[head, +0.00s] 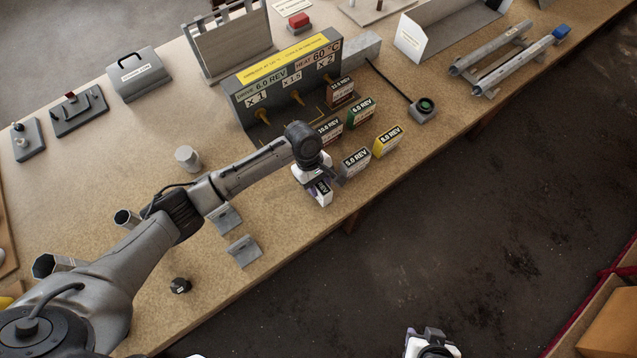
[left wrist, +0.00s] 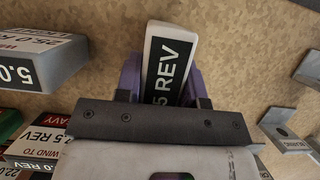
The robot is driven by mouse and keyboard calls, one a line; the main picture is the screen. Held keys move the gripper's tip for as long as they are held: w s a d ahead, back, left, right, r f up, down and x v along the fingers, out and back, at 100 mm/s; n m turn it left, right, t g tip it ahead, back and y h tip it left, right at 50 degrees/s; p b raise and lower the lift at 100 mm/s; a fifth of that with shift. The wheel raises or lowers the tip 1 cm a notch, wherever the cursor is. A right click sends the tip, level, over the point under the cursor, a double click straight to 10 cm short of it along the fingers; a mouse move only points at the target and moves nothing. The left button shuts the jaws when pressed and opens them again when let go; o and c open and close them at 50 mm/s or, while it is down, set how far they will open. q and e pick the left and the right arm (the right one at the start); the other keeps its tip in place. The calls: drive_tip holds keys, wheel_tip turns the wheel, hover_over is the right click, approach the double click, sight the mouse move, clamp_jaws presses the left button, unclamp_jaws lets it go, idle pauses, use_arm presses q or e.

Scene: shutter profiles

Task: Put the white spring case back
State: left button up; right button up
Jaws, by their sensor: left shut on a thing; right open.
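The white spring case (head: 324,196) has a black label ending in "5 REV". My left gripper (head: 318,180) is shut on it, near the front edge of the bench. In the left wrist view the white case (left wrist: 172,62) sits between the purple finger pads, its label partly hidden by the gripper. I cannot tell whether it touches the bench. The grey 5.0 REV case (head: 355,163) stands just right of it, apart from it. My right gripper (head: 432,344) is open and empty at the bottom of the head view, off the bench.
A yellow 8.0 REV case (head: 387,140), a green case (head: 361,113) and a brown-red case (head: 340,91) stand near the display board (head: 262,92). Small metal brackets (head: 244,250) and a black knob (head: 180,286) lie left. Bench surface between brackets and white case is clear.

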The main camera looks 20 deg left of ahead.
use_arm(q)
drive_tip(key=o, duration=1.1)
drive_tip(key=shift+f, duration=0.1)
drive_tip(key=shift+c, duration=0.2)
